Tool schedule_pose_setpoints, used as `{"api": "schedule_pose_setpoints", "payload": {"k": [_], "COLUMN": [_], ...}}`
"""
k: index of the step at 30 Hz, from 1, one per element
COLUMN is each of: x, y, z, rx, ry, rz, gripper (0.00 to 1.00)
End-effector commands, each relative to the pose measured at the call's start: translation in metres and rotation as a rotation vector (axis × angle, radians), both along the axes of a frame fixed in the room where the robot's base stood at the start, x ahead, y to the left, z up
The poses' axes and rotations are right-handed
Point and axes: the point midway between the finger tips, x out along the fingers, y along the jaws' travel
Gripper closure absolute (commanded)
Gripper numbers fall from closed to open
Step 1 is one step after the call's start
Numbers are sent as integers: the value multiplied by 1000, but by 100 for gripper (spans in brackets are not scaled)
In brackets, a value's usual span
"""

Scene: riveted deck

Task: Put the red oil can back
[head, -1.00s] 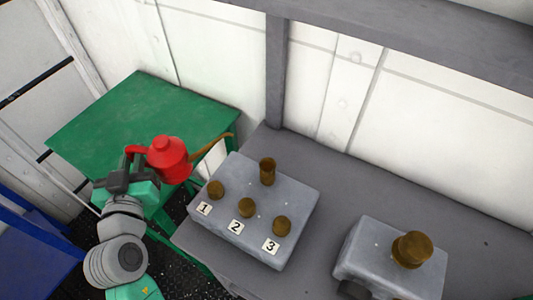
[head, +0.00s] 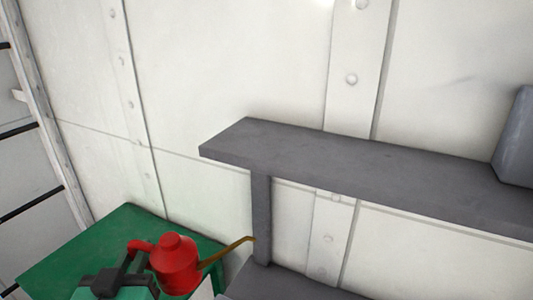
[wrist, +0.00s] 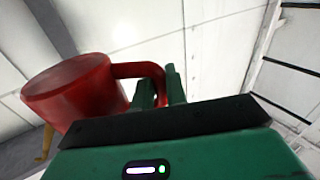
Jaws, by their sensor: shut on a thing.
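The red oil can (head: 175,268) with a long brass spout shows at the bottom of the head view, in front of the green table top. My gripper (head: 133,262) is shut on its red handle, at the can's left. In the wrist view, the green fingers (wrist: 160,88) are closed around the handle of the can (wrist: 75,92), whose flat base faces the camera. The spout points right in the head view, its tip close to the grey post. The can appears held up off any surface.
A grey shelf (head: 350,168) runs along the white riveted wall, carried by a grey post (head: 262,215). A grey object (head: 515,140) stands at its right end. The visible left part of the shelf is bare. The green table (head: 105,240) and a grey bench (head: 285,286) lie below.

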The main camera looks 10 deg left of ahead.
Motion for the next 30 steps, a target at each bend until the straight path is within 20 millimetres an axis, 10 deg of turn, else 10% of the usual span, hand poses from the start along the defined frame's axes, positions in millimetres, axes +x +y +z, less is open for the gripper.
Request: {"api": "schedule_pose_setpoints", "payload": {"k": [9,15,25,30], "x": [4,-22,-36,4], "y": [-120,-175,-197,-192], "z": [174,243,266,263], "rx": [18,15,8,6], "ry": [-6,7,20,25], "rz": [-217,-284,-305,-306], "gripper": [100,100,100,100]}}
